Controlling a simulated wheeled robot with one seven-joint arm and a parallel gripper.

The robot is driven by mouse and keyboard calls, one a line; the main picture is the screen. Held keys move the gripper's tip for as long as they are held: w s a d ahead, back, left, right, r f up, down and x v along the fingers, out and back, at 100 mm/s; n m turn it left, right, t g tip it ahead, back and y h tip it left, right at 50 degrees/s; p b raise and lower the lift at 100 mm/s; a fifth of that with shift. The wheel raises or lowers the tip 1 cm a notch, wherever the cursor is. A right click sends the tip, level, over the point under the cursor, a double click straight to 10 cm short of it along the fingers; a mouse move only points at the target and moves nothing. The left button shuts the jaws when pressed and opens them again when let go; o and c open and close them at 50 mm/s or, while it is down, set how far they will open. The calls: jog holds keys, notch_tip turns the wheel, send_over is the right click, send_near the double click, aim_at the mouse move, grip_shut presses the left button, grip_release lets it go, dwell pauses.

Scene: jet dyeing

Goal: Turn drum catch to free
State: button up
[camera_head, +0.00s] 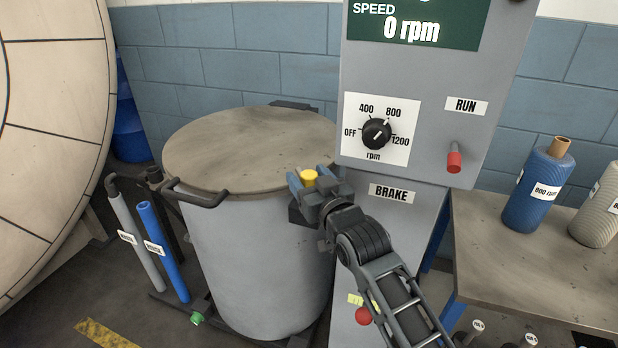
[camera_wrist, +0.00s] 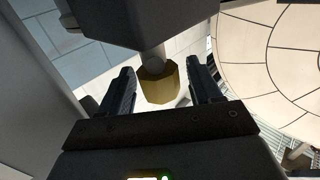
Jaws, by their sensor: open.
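A yellow knob (camera_head: 309,176) sits at the right side of the grey drum (camera_head: 250,255), near its lid edge; no label by it is readable, so I cannot tell that it is the catch. My gripper (camera_head: 308,182) is open, with its blue-tipped fingers on either side of the knob in the head view. In the wrist view, the yellow knob (camera_wrist: 158,86), on a short grey stem, stands between the open fingers of my gripper (camera_wrist: 160,78). Gaps show on both sides. My gripper hides the knob's mount in the head view.
The control panel (camera_head: 425,120) stands right of the drum, with an rpm dial (camera_head: 377,134), a red RUN lever (camera_head: 454,160) and a BRAKE label (camera_head: 391,193). A table (camera_head: 520,265) with yarn cones is at the right. Blue and grey pipes stand at the left.

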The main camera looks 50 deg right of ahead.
jog(key=shift+c, duration=0.4)
grip_shut()
